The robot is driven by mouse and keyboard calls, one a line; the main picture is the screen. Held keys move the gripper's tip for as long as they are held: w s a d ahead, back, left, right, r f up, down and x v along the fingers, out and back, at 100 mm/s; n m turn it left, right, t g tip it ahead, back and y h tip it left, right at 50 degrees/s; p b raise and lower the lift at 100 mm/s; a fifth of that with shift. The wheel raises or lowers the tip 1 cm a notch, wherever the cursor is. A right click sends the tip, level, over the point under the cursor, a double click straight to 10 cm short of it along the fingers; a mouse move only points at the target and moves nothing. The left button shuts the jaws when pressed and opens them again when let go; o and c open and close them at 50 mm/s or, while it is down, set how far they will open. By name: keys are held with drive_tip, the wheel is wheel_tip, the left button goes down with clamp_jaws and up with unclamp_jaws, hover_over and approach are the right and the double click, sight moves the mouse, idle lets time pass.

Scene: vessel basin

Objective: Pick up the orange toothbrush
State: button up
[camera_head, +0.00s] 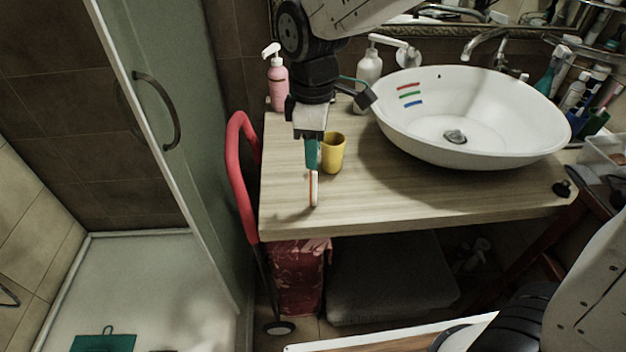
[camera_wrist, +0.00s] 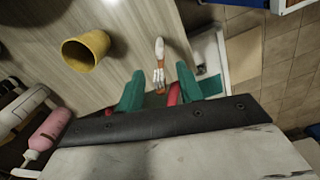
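The orange toothbrush (camera_head: 314,190) shows in the head view as a thin white and orange strip on the wooden counter, just below my gripper (camera_head: 312,158). In the wrist view, the toothbrush (camera_wrist: 159,52) has a white end pointing away and orange closer in. It lies between the two green fingers of my gripper (camera_wrist: 160,75), with a visible gap on both sides. My gripper is open and points down at the counter.
A yellow cup (camera_head: 333,153) stands close to the right of my gripper, also seen in the wrist view (camera_wrist: 85,51). A white basin (camera_head: 470,150) fills the counter's right. A pink pump bottle (camera_head: 278,85) stands behind, and a red-handled frame (camera_head: 237,180) is at the counter's left edge.

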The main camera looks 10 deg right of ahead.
drive_tip(key=shift+f, duration=0.9)
clamp_jaws()
drive_tip(key=shift+r, duration=0.1)
